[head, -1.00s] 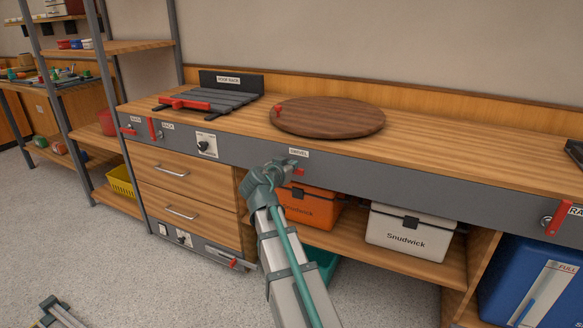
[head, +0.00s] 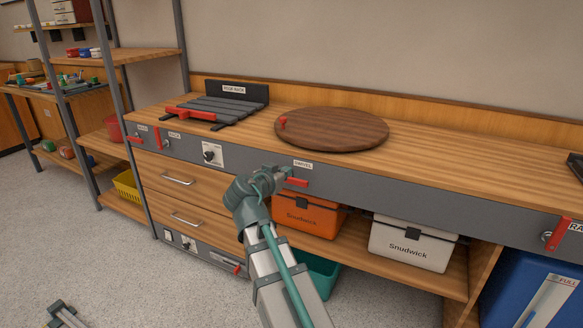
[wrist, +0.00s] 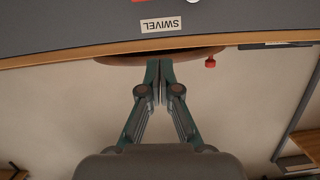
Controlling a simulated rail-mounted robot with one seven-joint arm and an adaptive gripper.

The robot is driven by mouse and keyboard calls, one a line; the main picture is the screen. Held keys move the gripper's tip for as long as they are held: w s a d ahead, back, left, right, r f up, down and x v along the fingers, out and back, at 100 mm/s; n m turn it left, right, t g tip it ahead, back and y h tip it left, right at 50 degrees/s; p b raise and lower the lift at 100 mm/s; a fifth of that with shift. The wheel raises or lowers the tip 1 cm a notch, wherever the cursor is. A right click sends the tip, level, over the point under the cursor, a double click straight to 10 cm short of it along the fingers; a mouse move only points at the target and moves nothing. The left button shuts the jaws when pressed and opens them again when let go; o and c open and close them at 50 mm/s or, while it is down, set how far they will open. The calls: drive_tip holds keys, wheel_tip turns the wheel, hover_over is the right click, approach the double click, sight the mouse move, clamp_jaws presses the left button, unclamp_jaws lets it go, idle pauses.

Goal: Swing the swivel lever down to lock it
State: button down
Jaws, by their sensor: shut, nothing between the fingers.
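The red swivel lever (head: 298,182) lies roughly level on the grey front panel, below the SWIVEL label (head: 303,164). Its left end, toward the pivot, is hidden behind my gripper in the head view. My gripper (head: 283,172) is at the left end of the lever; I cannot tell whether it touches. In the wrist view my gripper (wrist: 160,62) has its fingers together and nothing between them. A bit of the red lever (wrist: 141,1) shows at that view's top edge, past the SWIVEL label (wrist: 160,25). The round wooden turntable (head: 335,128) sits on the bench top.
A roof rack display (head: 218,104) stands left of the turntable. Other red levers (head: 158,138) and a dial (head: 211,153) are on the panel to the left. An orange box (head: 308,215) and a white box (head: 412,243) sit on the shelf below the panel.

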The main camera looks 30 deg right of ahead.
drive_tip(key=shift+v, duration=0.95)
drive_tip(key=s+a+f+n+g+y, duration=0.35)
drive_tip(key=s+f, duration=0.35)
drive_tip(key=f, duration=0.6)
drive_tip(key=s+a+f+n+g+y, duration=0.2)
drive_tip(key=s+a+f+n+g, duration=0.25)
drive_tip(key=f, duration=0.85)
drive_tip(key=s+a+f+n+g+y, duration=0.1)
drive_tip(key=s+a+f+g+y, duration=0.3)
drive_tip(key=s+f, duration=0.6)
drive_tip(key=s+a+f+n+g+y, duration=0.15)
drive_tip(key=s+f+g, duration=0.35)
drive_tip(key=s, duration=0.5)
drive_tip(key=s+a+f+g, duration=0.3)
drive_tip(key=s+f, duration=0.4)
drive_tip(key=s, duration=0.3)
drive_tip(key=s+a+f+n+g+y, duration=0.1)
drive_tip(key=s+a+f+g, duration=0.3)
drive_tip(key=s, duration=0.7)
drive_tip(key=w+r+t+p, duration=0.3)
drive_tip(key=r+p, duration=0.4)
drive_tip(key=p, duration=0.7)
drive_tip(key=w+d+r+t+p, duration=0.1)
drive_tip(key=w+r+t+p, duration=0.3)
drive_tip(key=p, duration=1.1)
wheel_tip(320, 180, up, 4)
drive_tip(key=shift+w+f+t, duration=0.2)
drive_tip(key=shift+w+t, duration=0.05)
drive_tip(key=shift+t, duration=0.35)
